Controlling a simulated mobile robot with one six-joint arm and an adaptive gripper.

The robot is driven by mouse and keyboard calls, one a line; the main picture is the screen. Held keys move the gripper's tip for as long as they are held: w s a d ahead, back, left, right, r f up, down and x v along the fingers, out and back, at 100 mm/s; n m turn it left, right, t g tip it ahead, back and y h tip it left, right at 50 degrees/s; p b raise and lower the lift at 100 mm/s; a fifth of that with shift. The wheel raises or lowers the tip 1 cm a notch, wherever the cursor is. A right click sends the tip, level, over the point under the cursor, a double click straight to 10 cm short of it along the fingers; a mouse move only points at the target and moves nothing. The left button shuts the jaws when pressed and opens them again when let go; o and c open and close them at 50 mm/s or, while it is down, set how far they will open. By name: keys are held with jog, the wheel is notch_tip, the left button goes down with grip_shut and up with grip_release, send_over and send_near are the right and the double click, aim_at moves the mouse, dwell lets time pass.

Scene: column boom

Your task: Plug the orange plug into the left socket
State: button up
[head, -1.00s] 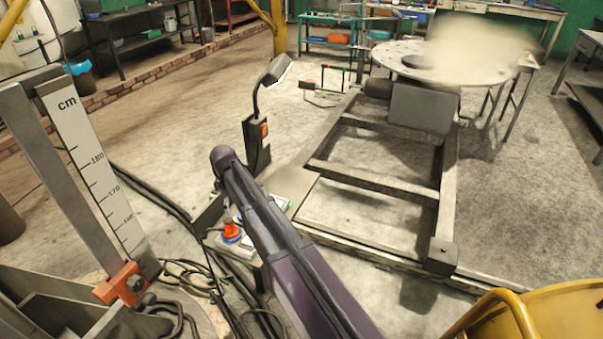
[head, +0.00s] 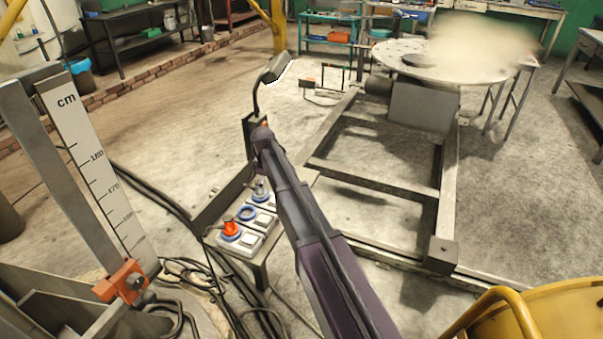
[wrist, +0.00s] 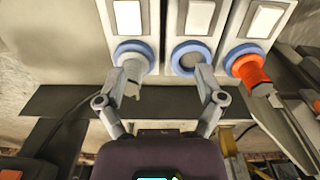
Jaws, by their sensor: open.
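The orange plug (head: 231,228) stands in the blue-ringed socket nearest me on the socket board in the head view. In the wrist view this orange plug (wrist: 247,70) is in the right-hand socket. The empty middle socket (wrist: 192,58) has a blue ring, also visible in the head view (head: 247,213). A grey plug (wrist: 132,70) sits in the left-hand socket of the wrist view, and at the far end in the head view (head: 260,190). My gripper (wrist: 160,84) is open and empty, its fingers below the grey plug and middle socket. My arm hides it in the head view.
White switches (wrist: 200,17) sit beside the sockets. A lamp (head: 275,69) on a bent neck stands behind the board. Dark cables (head: 190,272) lie on the floor to the left. A metal frame (head: 372,175) with a round table (head: 400,58) stands at right.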

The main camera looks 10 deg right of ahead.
jog(key=w+d, duration=0.2)
jog(key=d, duration=0.4)
jog(key=w+d+m, duration=0.1)
jog(key=w+d, duration=0.1)
jog(key=d, duration=0.5)
jog(key=shift+w+f+m, duration=0.15)
jog(key=shift+w+m, duration=0.1)
jog(key=shift+m, duration=0.05)
dwell(0.5)
jog(key=s+a+m, duration=0.2)
jog(key=s+m, duration=0.8)
jog(key=s, duration=2.3)
notch_tip(320, 180, up, 14)
jog(key=p, duration=1.3)
jog(key=shift+w+f, duration=0.15)
jog(key=shift+f, duration=0.05)
jog(key=shift+a, duration=0.1)
